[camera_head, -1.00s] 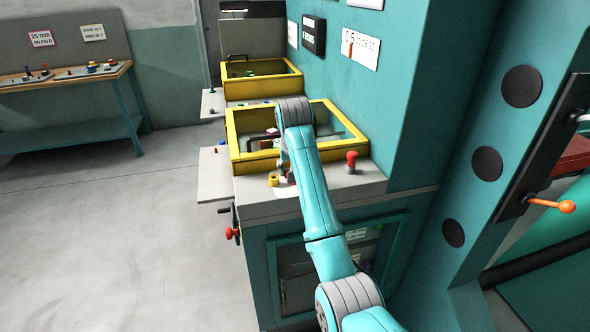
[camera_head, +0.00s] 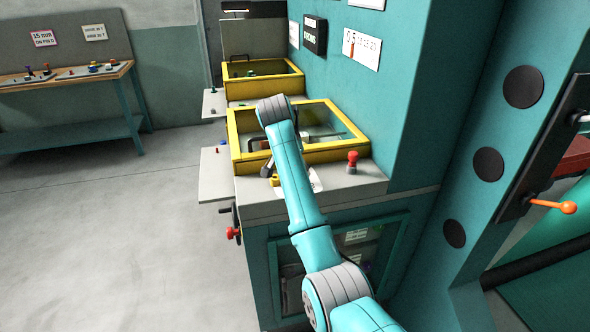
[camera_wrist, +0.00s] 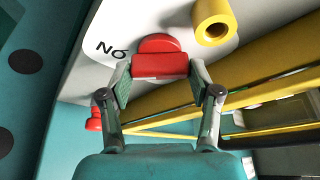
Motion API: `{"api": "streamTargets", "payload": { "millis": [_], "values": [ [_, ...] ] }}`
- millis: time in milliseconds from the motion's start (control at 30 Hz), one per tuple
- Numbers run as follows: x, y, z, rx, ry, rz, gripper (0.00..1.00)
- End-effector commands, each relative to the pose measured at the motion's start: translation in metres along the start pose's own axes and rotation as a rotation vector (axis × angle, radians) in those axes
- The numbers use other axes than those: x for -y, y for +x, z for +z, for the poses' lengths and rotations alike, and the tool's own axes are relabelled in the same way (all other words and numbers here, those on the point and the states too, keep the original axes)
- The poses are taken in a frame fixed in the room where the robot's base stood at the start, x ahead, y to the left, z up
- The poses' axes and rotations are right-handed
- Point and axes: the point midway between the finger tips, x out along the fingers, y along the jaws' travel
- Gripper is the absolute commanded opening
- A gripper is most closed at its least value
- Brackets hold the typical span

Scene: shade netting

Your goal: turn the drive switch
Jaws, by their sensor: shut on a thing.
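A red switch knob (camera_wrist: 160,65) sits on a pale panel with a white label (camera_wrist: 105,47) whose visible letters read "NO". I take it to be the drive switch. My gripper (camera_wrist: 160,72) is shut on it, one finger on each side, in the wrist view. A round red part shows just behind the held knob. In the head view my arm hides the knob and most of the gripper above the grey ledge. Part of a white label (camera_head: 316,181) shows beside the arm there.
A yellow hollow cylinder (camera_wrist: 213,20) stands close to the knob; a yellow part (camera_head: 274,181) also shows in the head view. A red mushroom button (camera_head: 352,160) stands right on the ledge. The yellow-framed cover (camera_head: 240,165) lies behind. Floor at left is clear.

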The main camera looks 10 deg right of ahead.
Motion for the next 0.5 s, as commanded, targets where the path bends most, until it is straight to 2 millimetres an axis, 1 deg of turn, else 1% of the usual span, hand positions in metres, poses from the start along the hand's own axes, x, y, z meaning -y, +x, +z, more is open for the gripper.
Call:
{"api": "streamTargets", "payload": {
  "millis": [333,367,400,433,467,500],
  "values": [
    [-0.0003,0.0012,0.0010,0.003,0.003,0.003,0.28],
    [-0.0003,0.0012,0.0010,0.003,0.003,0.003,0.67],
    [-0.0003,0.0012,0.0010,0.003,0.003,0.003,0.77],
    [-0.0003,0.0011,0.0009,0.002,0.003,0.003,0.85],
    [-0.0003,0.0010,0.0009,0.002,0.003,0.003,0.88],
    [-0.0002,0.0009,0.0007,0.002,0.002,0.002,0.88]
  ]
}}
